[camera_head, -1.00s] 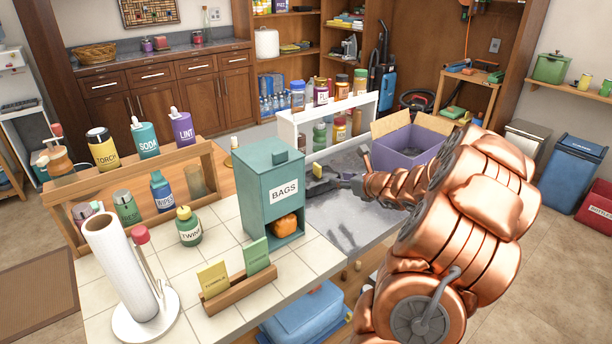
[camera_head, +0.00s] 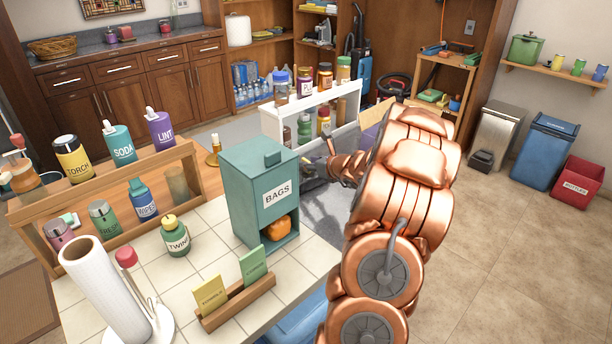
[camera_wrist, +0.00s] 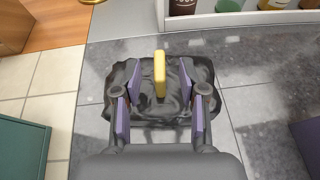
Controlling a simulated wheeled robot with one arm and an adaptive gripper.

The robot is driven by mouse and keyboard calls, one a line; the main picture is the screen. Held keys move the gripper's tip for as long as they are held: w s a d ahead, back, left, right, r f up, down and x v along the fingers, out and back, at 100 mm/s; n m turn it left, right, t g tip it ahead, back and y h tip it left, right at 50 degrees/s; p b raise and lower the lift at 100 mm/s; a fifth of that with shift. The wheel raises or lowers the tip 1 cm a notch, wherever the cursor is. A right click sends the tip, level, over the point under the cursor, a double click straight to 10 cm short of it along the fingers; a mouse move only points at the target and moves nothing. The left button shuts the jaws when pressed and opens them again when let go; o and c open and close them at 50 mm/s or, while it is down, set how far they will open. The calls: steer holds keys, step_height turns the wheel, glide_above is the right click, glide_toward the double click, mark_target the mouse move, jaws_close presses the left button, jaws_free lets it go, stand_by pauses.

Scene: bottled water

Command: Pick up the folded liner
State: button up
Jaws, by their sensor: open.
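The folded liner (camera_wrist: 173,104) is a dark grey, crumpled bundle on the grey stone-like counter in the wrist view. A yellow upright tab (camera_wrist: 160,73) stands at its middle. My gripper (camera_wrist: 161,92) is open, with purple-padded fingers on the left and right of the tab, over the liner. I cannot tell whether the fingers touch the bundle.
A teal BAGS box (camera_head: 262,190) stands left of the arm on the tiled counter. A white rack (camera_head: 300,118) with jars runs along the back. A purple open box (camera_wrist: 308,143) lies to the right. A wooden card holder (camera_head: 237,300) is in front.

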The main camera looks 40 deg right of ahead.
steer(key=shift+x, duration=1.15)
jaws_close()
